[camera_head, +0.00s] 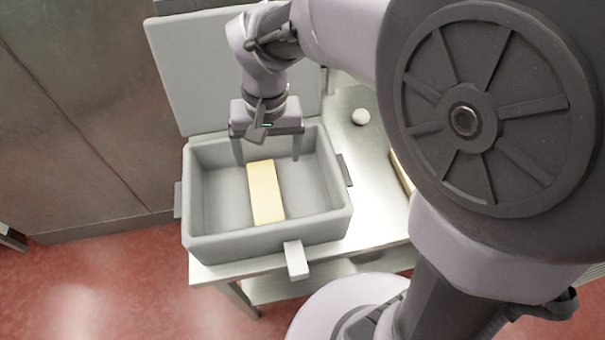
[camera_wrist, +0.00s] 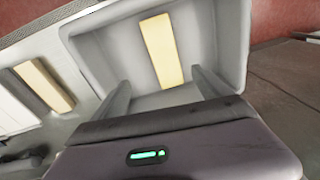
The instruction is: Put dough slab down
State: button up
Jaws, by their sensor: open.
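The dough slab (camera_head: 266,193) is a pale yellow bar lying on the floor of an open grey box (camera_head: 218,243). It also shows in the wrist view (camera_wrist: 162,50), inside the box (camera_wrist: 88,42). My gripper (camera_head: 267,155) is open and empty, with its two fingers pointing down at the back part of the box. In the wrist view my gripper's fingers (camera_wrist: 160,88) stand wide apart, with the slab beyond them and not touched by either finger.
The box's lid (camera_head: 180,75) stands open behind it. A white round thing (camera_head: 361,116) rests on the metal table (camera_head: 365,215) to the right. A metal cabinet (camera_head: 75,120) stands at the left.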

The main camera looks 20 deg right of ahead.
jog(key=s+d+r+m+t, duration=0.1)
jog(key=s+d+r+t, duration=0.1)
jog(key=s, duration=0.5)
jog(key=s+d+r+m+t+y, duration=0.1)
jog(key=s+d+r, duration=0.3)
jog(key=s, duration=0.4)
jog(key=shift+s+d+r+m+t, duration=0.15)
jog(key=shift+d+r+m+t, duration=0.1)
jog(key=shift+r+m+t, duration=0.5)
notch_tip(320, 180, down, 6)
jog(key=b, duration=0.6)
jog(key=shift+r, duration=0.1)
jog(key=shift+r, duration=0.15)
